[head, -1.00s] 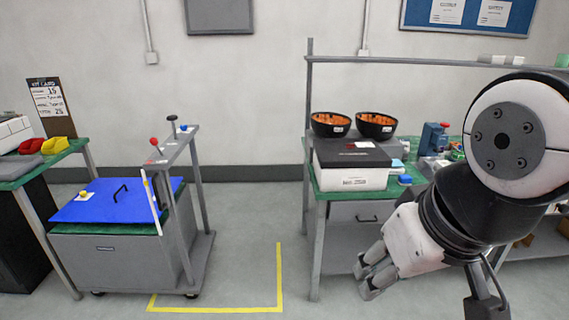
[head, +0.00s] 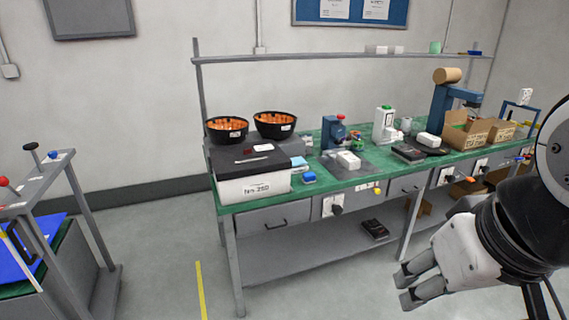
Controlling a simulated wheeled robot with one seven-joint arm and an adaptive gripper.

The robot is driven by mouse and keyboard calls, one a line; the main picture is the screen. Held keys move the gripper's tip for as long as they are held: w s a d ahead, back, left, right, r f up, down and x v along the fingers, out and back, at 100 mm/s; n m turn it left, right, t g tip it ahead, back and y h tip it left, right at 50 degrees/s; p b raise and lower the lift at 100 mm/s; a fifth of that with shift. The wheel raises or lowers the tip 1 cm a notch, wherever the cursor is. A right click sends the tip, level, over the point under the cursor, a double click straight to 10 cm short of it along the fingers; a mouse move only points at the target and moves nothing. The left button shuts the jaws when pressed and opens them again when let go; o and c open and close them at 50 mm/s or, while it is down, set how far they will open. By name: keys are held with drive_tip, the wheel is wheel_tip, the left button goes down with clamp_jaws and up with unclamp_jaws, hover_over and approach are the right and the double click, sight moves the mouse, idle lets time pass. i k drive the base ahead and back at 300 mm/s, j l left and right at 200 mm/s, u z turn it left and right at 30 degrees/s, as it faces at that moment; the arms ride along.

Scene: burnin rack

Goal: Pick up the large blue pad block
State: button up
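A small dark-blue block (head: 308,177) lies near the front edge of the green bench, to the right of a white box. A lighter blue, flat piece (head: 299,163) lies just behind it, against the box. I cannot tell for certain which of them is the large blue pad block. My gripper (head: 405,288) hangs in front of the bench at the lower right, below the bench top in the picture and well apart from both blue pieces. Its fingers look parted, with nothing between them.
The white box (head: 253,189) with a black lid stands at the bench's left end, with two black bowls of orange parts (head: 228,131) (head: 275,125) behind. A blue press (head: 333,134), cartons (head: 466,133) and devices crowd the bench further right. A cart (head: 92,235) stands left; floor between is clear.

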sight(311, 177)
drive_tip(key=i+l, duration=0.25)
drive_tip(key=i, duration=0.3)
drive_tip(key=i+l, duration=0.25)
drive_tip(key=i, duration=0.25)
drive_tip(key=i+l, duration=0.3)
drive_tip(key=i, duration=0.25)
drive_tip(key=i+l, duration=0.25)
drive_tip(key=i, duration=0.25)
